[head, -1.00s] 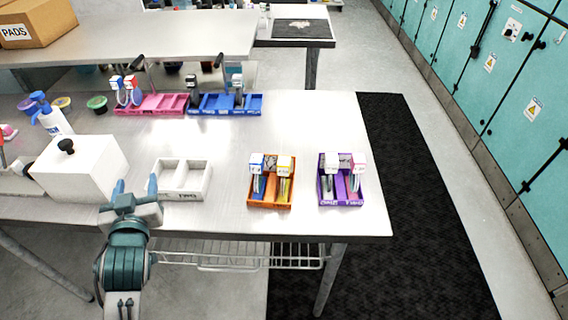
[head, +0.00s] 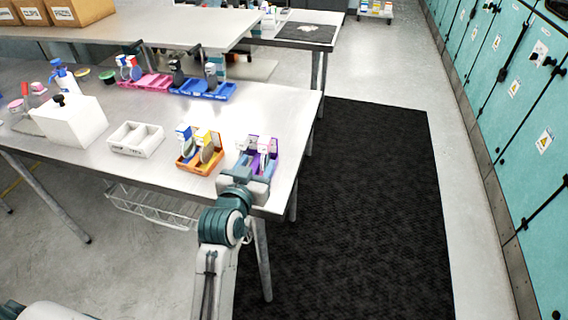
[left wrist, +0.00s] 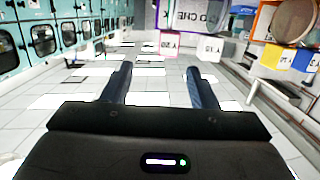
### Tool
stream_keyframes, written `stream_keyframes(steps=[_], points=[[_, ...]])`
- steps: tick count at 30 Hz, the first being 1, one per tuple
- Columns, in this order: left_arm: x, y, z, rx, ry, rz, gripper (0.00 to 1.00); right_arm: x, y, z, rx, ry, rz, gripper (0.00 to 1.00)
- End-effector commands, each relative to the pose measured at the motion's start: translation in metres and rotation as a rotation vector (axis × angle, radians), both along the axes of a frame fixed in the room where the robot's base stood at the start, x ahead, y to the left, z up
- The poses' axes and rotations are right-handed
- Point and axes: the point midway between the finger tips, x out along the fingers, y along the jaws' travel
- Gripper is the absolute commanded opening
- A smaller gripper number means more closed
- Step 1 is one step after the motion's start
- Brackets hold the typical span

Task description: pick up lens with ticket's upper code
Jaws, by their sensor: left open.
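My left gripper (head: 250,170) is open and empty at the front of the purple tray (head: 275,165), overlapping it in the head view. In the left wrist view its fingers (left wrist: 160,68) are apart, with floor between them. Two tagged lens holders stand in the purple tray. Their pink-edged tag (left wrist: 170,43) and white tag (left wrist: 209,46) show ahead in the wrist view; the codes are too small to read surely. The orange tray (head: 203,170) holds holders with blue and yellow tags and a round tan lens (left wrist: 296,20). I cannot make out the ticket. My right gripper is not in view.
A white empty two-part tray (head: 137,152) and a white box (head: 72,122) stand to the left. A pink tray (head: 145,82) and a blue tray (head: 203,96) with upright items are farther back. The table edge is close to the purple tray.

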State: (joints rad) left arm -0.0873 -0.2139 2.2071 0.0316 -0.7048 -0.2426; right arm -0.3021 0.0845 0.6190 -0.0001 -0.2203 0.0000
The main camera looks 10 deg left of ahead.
Motion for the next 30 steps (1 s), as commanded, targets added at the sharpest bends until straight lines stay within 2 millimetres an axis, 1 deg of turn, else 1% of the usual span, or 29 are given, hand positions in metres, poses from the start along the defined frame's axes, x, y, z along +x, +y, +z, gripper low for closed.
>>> stream_keyframes(steps=[3,6,9,14,18,21,25,30], points=[[0.02,0.0,0.0,0.003,0.0,-0.001,0.53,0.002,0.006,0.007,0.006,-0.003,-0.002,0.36],[0.035,-0.001,-0.003,0.002,0.001,-0.001,0.53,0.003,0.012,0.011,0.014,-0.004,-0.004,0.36],[0.045,-0.001,-0.005,0.002,0.0,0.0,0.53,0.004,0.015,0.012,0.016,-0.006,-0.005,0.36],[0.055,0.0,-0.006,0.001,0.001,0.0,0.53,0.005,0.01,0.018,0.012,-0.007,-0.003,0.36],[0.074,0.003,-0.007,0.003,0.002,0.0,0.53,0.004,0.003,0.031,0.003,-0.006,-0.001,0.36],[0.088,0.004,-0.01,0.001,0.001,0.0,0.53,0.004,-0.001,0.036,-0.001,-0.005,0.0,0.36],[0.098,0.004,-0.014,0.001,0.002,0.001,0.53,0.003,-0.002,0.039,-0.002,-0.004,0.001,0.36],[0.1,0.004,-0.016,0.001,0.0,0.001,0.53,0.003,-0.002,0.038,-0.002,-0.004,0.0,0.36]])
